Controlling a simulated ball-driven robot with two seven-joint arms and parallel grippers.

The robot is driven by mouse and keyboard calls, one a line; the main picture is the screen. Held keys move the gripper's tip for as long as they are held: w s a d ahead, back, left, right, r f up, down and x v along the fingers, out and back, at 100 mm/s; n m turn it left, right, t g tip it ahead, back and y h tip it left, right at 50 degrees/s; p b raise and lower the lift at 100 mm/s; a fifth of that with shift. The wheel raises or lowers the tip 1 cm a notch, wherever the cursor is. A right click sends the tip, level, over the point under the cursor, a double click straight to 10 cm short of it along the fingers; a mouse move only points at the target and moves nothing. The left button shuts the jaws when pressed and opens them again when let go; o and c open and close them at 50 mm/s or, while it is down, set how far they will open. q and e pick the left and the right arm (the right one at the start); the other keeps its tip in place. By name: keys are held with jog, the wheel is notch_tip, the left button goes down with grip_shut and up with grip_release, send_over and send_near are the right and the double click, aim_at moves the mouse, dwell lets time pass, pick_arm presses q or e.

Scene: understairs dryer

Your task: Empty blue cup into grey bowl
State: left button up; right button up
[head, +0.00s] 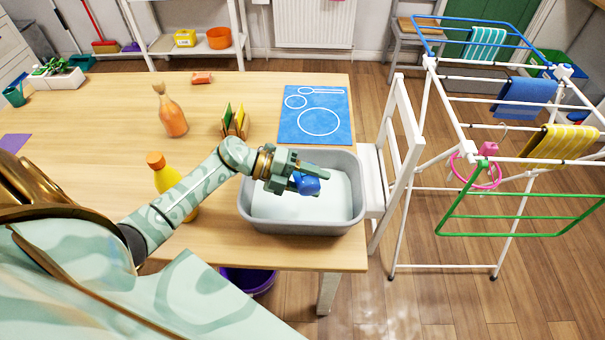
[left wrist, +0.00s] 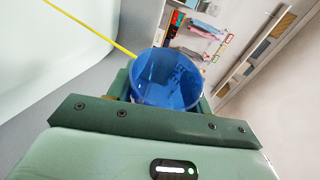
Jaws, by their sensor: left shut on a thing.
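The grey bowl (head: 300,228) is a rectangular tub with a pale inside, at the right front of the wooden table. My left gripper (head: 300,180) is over it, shut on the blue cup (head: 311,187). The cup is above the bowl's inside and looks tilted, but its exact angle is hard to tell. In the left wrist view the translucent blue cup (left wrist: 168,82) sits between the fingers. I cannot tell whether anything is in it. My right gripper is not in view.
A yellow bottle (head: 164,178) stands close to my left arm. A white chair (head: 399,125) stands right of the table, with a drying rack (head: 520,162) beyond.

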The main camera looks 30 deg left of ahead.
pick_arm(q)
jog(key=shift+w+a+r+n+g+h+b, duration=0.2)
jog(key=shift+n+h, duration=0.15)
jog(key=shift+n, duration=0.2)
jog(key=shift+w+a+r+n+g+h+b, duration=0.1)
jog(key=shift+r+n+h+b, duration=0.1)
jog(key=shift+n+h, duration=0.25)
dwell(1.4)
